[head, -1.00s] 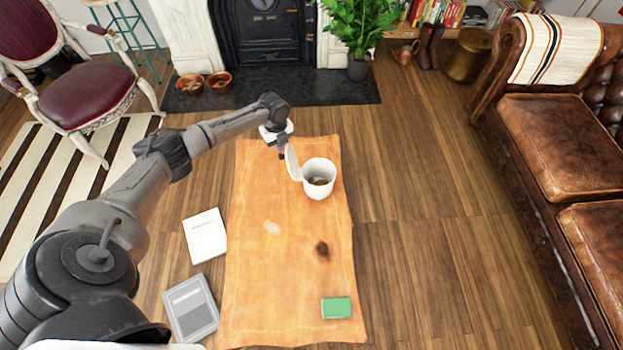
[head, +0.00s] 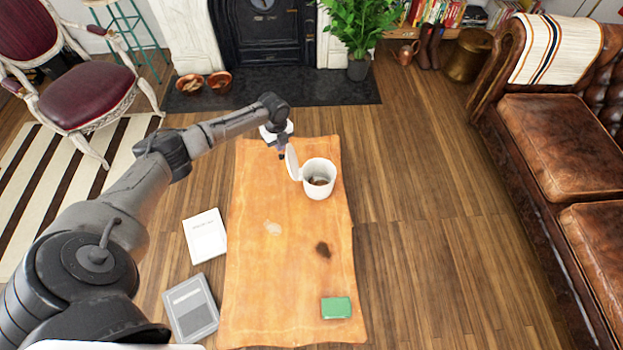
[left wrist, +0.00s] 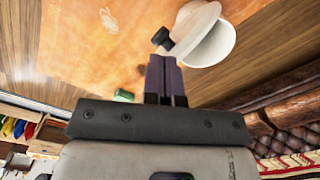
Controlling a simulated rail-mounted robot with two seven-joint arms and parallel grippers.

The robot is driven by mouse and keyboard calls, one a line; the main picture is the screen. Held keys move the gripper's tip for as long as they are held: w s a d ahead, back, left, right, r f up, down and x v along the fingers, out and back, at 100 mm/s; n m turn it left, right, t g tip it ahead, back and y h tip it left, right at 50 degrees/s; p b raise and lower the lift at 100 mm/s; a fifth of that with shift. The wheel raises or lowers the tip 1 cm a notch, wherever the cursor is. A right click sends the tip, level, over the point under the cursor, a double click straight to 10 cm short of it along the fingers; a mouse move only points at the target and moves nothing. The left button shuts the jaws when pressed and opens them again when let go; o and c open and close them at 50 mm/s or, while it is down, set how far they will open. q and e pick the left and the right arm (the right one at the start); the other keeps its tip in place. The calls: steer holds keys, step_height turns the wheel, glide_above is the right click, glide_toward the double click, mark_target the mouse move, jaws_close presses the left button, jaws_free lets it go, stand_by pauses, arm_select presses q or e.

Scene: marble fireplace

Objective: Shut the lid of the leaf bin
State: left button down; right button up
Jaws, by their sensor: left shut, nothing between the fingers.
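The leaf bin (head: 320,187) is a white round pot near the far end of the wooden table, with brown contents inside. Its white lid (head: 293,163) stands open, raised on the left side of the rim. In the left wrist view the bin (left wrist: 222,45) is at the upper right, and the lid (left wrist: 194,32) with a dark knob (left wrist: 163,38) tilts beside it. My left gripper (head: 282,155) is just left of the lid; its fingers (left wrist: 166,62) are shut and empty, close to the knob. I cannot tell whether they touch it. My right gripper is not in view.
The wooden table (head: 255,290) bears a green box (head: 336,307) at its near right. A white book (head: 205,235) and a grey book (head: 191,308) lie left of the table. A leather sofa (head: 560,145) stands at the right.

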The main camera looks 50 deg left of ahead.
arm_select(q)
steer(key=shift+f, duration=0.1)
stand_by(0.7)
steer(key=shift+f, duration=0.2)
steer(key=shift+f+b, duration=0.6)
steer(key=shift+f, duration=0.05)
steer(key=shift+r+p, duration=0.2)
steer(key=shift+p, duration=0.15)
